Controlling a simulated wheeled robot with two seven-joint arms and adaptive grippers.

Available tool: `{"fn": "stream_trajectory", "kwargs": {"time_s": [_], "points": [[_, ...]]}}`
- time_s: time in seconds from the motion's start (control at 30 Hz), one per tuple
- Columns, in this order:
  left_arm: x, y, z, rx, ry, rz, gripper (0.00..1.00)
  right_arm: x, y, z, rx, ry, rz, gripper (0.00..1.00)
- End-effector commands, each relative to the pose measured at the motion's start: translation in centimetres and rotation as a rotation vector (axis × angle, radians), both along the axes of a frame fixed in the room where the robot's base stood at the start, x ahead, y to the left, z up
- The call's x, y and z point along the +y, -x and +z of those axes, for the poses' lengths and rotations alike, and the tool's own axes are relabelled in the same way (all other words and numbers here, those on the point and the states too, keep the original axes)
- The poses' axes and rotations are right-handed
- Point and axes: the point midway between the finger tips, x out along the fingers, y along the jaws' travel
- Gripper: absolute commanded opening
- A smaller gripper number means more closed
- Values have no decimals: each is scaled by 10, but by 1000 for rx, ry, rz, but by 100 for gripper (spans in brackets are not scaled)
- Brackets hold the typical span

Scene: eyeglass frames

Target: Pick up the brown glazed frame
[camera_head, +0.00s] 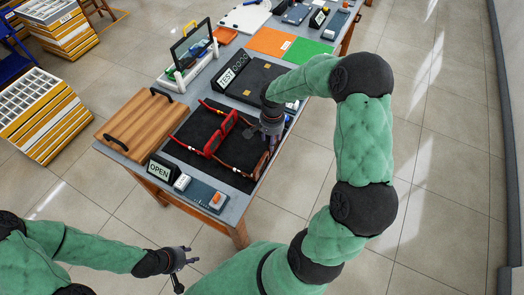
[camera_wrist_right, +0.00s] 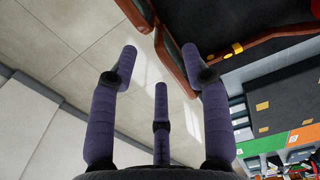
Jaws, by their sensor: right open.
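The brown glazed frame (camera_head: 262,165) lies on a black mat (camera_head: 190,147), at the mat's right edge, beside a red frame (camera_head: 222,135). My right gripper (camera_head: 271,138) is over the brown frame's far end and hides part of it. In the right wrist view its fingers (camera_wrist_right: 160,68) are spread, with nothing between them. The brown frame's rim (camera_wrist_right: 176,66) shows there just beyond the fingertips; whether they touch it is unclear. My left gripper (camera_head: 182,262) is empty, low at the left, away from the table, with its fingers apart.
A wooden tray (camera_head: 140,122) stands left of the mat. A TEST sign (camera_head: 226,79), a dark case and a glass stand (camera_head: 190,50) are farther back.

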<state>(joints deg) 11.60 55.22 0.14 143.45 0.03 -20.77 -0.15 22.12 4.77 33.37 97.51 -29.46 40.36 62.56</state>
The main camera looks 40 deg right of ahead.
Motion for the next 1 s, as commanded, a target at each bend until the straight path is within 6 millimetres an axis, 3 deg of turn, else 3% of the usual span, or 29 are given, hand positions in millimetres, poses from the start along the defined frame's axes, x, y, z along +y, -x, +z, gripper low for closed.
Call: {"fn": "stream_trajectory", "kwargs": {"time_s": [0.1, 0.37, 0.7, 0.97, 1.0], "points": [[0, 0, -7, 1, 0, 0, 40, 1, 1, -22, 3, -2, 1, 48], [0, 0, -11, 0, 0, 0, 40, 1, 1, -40, 2, -1, 1, 48], [0, 0, -25, 0, 0, 0, 40, 4, 6, -83, 2, -1, 1, 48], [0, 0, -25, 0, 0, 0, 40, 4, 5, -86, 0, -1, 1, 48], [0, 0, -25, 0, 0, 0, 40, 4, 5, -86, 0, -1, 1, 39]]}}
